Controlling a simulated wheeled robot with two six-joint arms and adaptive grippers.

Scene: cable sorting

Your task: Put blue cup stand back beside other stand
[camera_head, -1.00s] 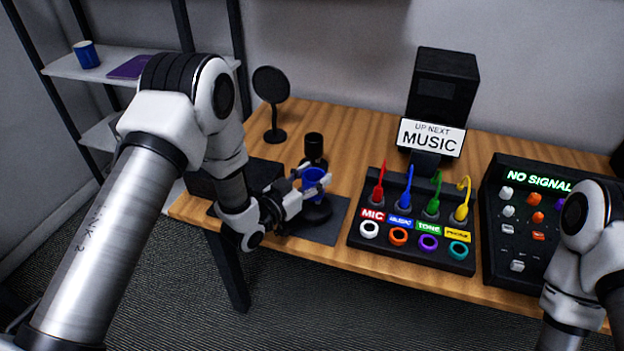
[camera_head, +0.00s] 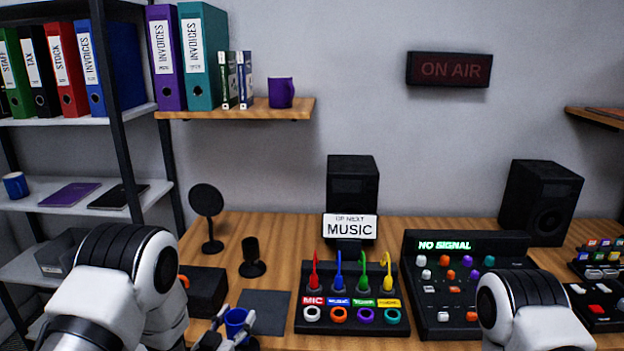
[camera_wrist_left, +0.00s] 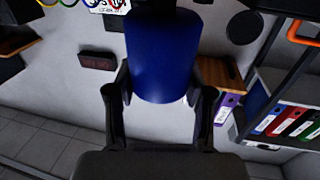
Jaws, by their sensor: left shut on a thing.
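A blue cup (camera_head: 235,322) is held between the fingers of my left gripper (camera_head: 232,330), low in the head view, at the left front of the desk. In the left wrist view the blue cup (camera_wrist_left: 163,55) fills the space between the two dark fingers, which press its sides. A similar blue cup (camera_head: 15,186) stands on the left shelf, beside a purple notebook (camera_head: 69,194). No piece clearly labelled as a cup stand shows. My right arm comes in at the lower right, but its gripper is out of view.
A dark mat (camera_head: 264,312) lies on the desk, with a microphone (camera_head: 252,262) and round black disc on a stand (camera_head: 207,203) behind. A black box (camera_head: 205,290) is at left. The cable panel (camera_head: 352,322) and mixer (camera_head: 462,285) stand to the right.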

